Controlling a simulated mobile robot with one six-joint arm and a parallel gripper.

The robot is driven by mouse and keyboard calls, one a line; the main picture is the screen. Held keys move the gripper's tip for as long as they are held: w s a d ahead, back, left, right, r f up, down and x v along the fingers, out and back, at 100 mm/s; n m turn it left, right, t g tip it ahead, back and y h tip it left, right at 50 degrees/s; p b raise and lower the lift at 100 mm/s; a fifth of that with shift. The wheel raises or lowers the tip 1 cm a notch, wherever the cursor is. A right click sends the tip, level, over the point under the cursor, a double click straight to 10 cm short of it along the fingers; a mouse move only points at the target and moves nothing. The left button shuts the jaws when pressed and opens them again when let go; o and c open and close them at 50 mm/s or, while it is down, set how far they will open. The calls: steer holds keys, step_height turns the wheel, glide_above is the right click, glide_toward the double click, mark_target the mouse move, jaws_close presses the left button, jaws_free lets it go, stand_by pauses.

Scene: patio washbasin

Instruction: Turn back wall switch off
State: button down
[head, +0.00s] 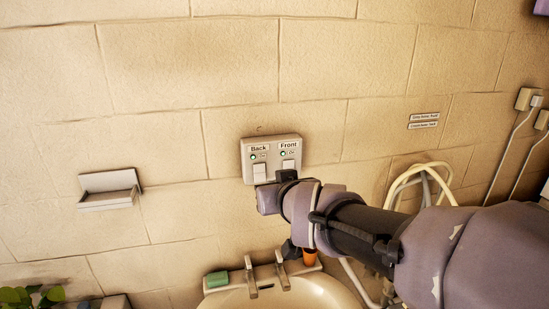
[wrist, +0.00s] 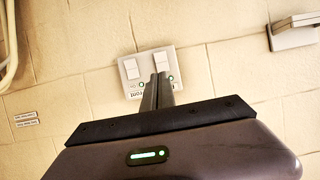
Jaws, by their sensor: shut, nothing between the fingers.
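The switch plate (head: 270,157) is on the tiled wall, with a Back rocker (head: 259,172) on the left and a Front rocker (head: 288,165) on the right. A green light shows by each label. In the wrist view the plate appears upside down, with the Back rocker (wrist: 163,61) on the right and the Front rocker (wrist: 131,69) on the left. My gripper (wrist: 160,76) is shut and empty, its tips just below the Back rocker in that view. I cannot tell whether they touch the plate.
A washbasin (head: 305,294) with taps and a green sponge (head: 217,279) is below. An empty soap shelf (head: 109,190) is on the wall at left. A coiled hose (head: 425,180) hangs at right, with small label plates (head: 424,120) above it. The wall around the switches is clear.

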mark_target(261, 178)
steer(key=b+x, duration=0.1)
steer(key=x, duration=1.3)
